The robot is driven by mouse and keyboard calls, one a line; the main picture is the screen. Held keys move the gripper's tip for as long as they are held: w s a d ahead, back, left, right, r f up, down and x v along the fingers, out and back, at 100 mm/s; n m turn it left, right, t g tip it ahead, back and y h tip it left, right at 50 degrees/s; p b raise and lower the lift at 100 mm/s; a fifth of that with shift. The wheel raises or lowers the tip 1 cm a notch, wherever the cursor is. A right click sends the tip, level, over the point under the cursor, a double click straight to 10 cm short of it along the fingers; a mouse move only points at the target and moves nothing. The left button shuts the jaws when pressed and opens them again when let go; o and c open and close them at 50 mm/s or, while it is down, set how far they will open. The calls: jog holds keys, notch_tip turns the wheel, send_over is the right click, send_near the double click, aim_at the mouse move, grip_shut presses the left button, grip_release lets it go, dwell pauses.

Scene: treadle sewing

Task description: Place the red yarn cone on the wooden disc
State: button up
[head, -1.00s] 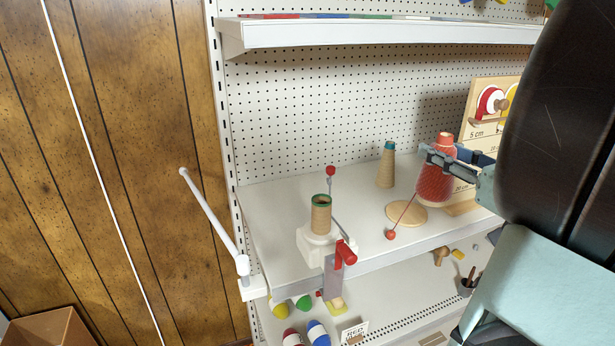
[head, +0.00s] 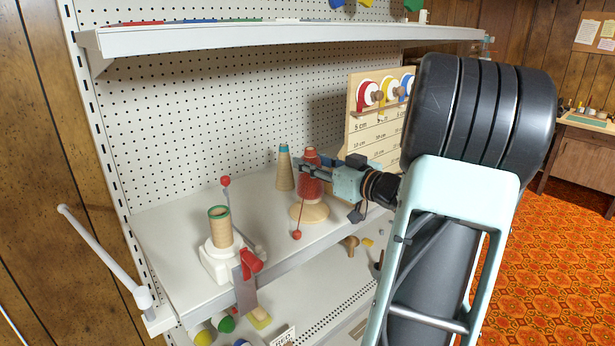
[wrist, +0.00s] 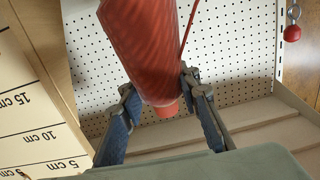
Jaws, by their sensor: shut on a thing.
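The red yarn cone (head: 311,186) is upright in the head view, directly over the pale wooden disc (head: 310,214) on the shelf. I cannot tell whether its base touches the disc. A red thread with a red ball (head: 297,235) runs down from the cone past the disc's left front edge. My gripper (head: 309,169) is shut on the upper part of the cone, coming from the right. In the wrist view the red cone (wrist: 147,45) appears upside down, its narrow end between the fingers of my gripper (wrist: 160,90). The disc is not visible there.
A tan cone with a blue-green top (head: 284,172) stands close behind left. A white winder (head: 221,260) with a tan tube and red handle stands at the front left. A wooden scale board (head: 375,125) stands behind right. An upper shelf (head: 280,35) runs overhead.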

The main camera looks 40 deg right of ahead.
aim_at(318, 179)
jog(key=shift+w+d+f+b, duration=0.1)
jog(key=shift+w+f+b, duration=0.05)
jog(key=shift+f, duration=0.8)
jog(key=shift+w+f+b, duration=0.1)
jog(key=shift+f+b, duration=0.05)
jog(key=shift+f, duration=0.75)
jog(key=shift+f, duration=0.1)
jog(key=o, duration=1.2)
jog(key=s+d, duration=0.1)
jog(key=s, duration=1.1)
jog(key=shift+d+r+p, duration=0.15)
jog(key=shift+r+p, duration=0.2)
jog(key=shift+r, duration=0.05)
